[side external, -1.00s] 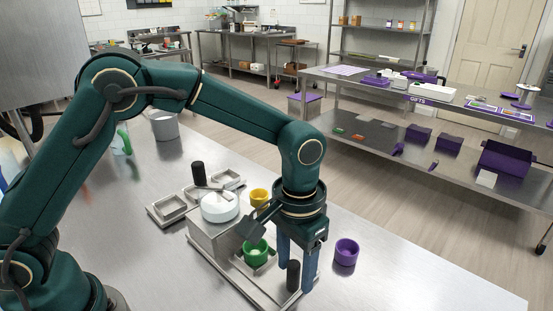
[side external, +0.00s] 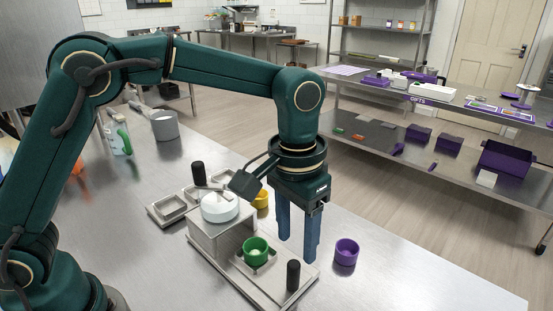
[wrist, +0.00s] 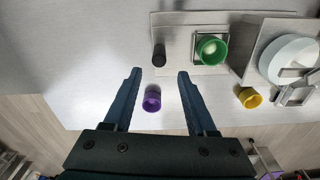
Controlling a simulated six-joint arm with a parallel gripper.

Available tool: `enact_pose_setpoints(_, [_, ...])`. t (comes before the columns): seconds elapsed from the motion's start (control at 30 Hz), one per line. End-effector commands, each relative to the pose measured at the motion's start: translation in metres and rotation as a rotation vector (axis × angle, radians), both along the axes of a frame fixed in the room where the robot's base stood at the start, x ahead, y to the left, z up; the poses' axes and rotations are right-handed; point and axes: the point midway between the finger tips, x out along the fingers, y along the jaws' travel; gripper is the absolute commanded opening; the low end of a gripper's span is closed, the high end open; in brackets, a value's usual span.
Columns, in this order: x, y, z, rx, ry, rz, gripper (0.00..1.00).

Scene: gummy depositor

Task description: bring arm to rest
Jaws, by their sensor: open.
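My gripper (side external: 298,240) is open and empty, pointing down above the steel table, with its blue fingers apart. In the wrist view my gripper (wrist: 157,75) has the purple cup (wrist: 152,103) showing between its fingers, lower down on the table. In the side view the purple cup (side external: 346,252) stands to the right of the fingers. The depositor (side external: 219,236) stands on a metal base with a white round top (side external: 220,207). A green cup (side external: 255,250) sits in a square holder on the base and holds something pale. A black handle (side external: 293,275) stands upright at the base's near corner.
A yellow cup (side external: 261,199) stands behind the depositor. Metal trays (side external: 167,211) lie to its left. A grey pot (side external: 165,126) and a clear jug with a green handle (side external: 118,139) stand farther back. The table's front right is clear.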

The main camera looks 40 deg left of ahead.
Motion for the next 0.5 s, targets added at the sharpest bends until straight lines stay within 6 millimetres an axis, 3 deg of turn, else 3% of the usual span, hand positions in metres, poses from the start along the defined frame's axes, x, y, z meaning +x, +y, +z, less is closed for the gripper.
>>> enact_pose_setpoints(0.13, [0.001,0.020,0.037,-0.031,-0.086,0.057,0.57])
enact_pose_setpoints(0.3, [-0.018,0.052,0.075,-0.059,-0.189,0.122,0.57])
enact_pose_setpoints(0.5, [-0.053,0.085,0.097,-0.069,-0.301,0.171,0.57])
